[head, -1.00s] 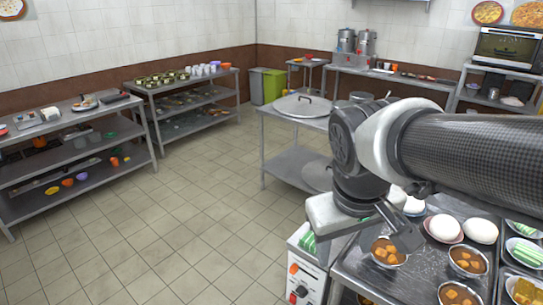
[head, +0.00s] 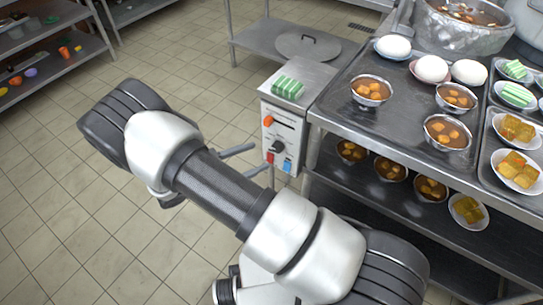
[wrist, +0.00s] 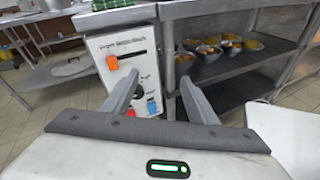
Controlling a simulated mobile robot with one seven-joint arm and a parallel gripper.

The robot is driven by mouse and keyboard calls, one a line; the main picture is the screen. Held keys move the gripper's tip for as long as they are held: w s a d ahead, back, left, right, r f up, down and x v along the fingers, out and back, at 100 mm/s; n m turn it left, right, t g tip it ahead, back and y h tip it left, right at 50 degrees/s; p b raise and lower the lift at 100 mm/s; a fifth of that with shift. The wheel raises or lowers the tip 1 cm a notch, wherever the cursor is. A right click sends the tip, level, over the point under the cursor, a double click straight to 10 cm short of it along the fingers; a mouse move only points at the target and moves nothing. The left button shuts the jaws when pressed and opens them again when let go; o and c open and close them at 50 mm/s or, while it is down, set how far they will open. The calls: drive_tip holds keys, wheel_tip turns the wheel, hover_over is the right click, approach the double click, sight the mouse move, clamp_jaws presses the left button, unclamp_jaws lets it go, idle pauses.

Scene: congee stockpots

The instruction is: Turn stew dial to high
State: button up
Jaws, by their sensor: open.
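A white control box (head: 284,120) stands left of the steel food counter. Its front panel has an orange slider (head: 268,121), a black dial (head: 278,147), a red switch (head: 270,158) and a blue switch (head: 288,165). My gripper (head: 251,161) is open and empty in front of this panel, its fingers pointing at it. In the wrist view, my gripper (wrist: 158,80) has its left finger over part of the panel, close beside the partly hidden dial (wrist: 138,91). The right finger lies right of the box, before the shelving. I cannot tell whether either finger touches anything, or the dial's setting.
The tiled floor at left is clear.

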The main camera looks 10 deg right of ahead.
sight(276, 150)
drive_tip(key=a+f+n+t+y+b, duration=0.1)
drive_tip(key=a+f+n+t+b, duration=0.2)
drive_tip(key=f+n+t, duration=0.75)
drive_tip(key=w+d+f+m+g, duration=0.1)
drive_tip(key=w+d, duration=0.3)
drive_tip(key=w+d+f+m+g+b, duration=0.1)
drive_tip(key=w+d, duration=0.2)
drive_tip(key=w+d+f+m+g+b, duration=0.1)
drive_tip(key=w+d+g, duration=0.1)
drive_tip(key=w+d, duration=0.2)
drive_tip(key=shift+w+d+m+y, duration=0.25)
drive_tip(key=shift+w+d+y, duration=0.05)
drive_tip(key=shift+w+d, duration=0.05)
drive_tip(key=c, duration=1.1)
drive_tip(key=shift+o, duration=0.2)
